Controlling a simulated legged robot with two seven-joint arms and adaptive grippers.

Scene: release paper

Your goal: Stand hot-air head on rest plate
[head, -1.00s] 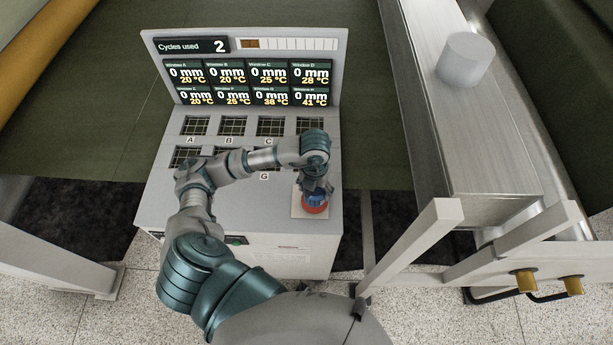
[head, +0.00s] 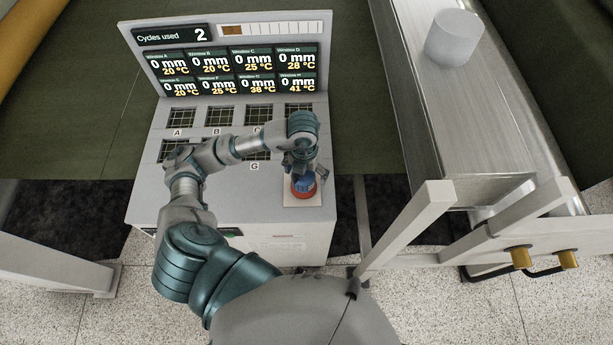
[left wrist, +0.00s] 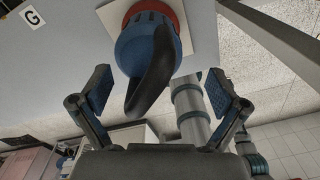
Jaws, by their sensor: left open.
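The hot-air head (head: 303,187) is a blue body with a red end and a dark curved handle. It stands red end down on the white square rest plate (head: 288,202) at the front right corner of the grey cabinet top. In the left wrist view the hot-air head (left wrist: 143,48) and the rest plate (left wrist: 203,25) show at the top. My left gripper (head: 305,167) is just above the head. In the left wrist view its two fingers (left wrist: 160,93) are spread wide, apart from the head on both sides, with the handle's end between them. My right gripper is not in view.
The grey cabinet (head: 145,205) has lettered grid windows and an upright display panel (head: 228,55) behind them. A metal beam (head: 455,110) with a pale cylinder (head: 454,38) runs along the right. White frame bars (head: 410,230) stand front right.

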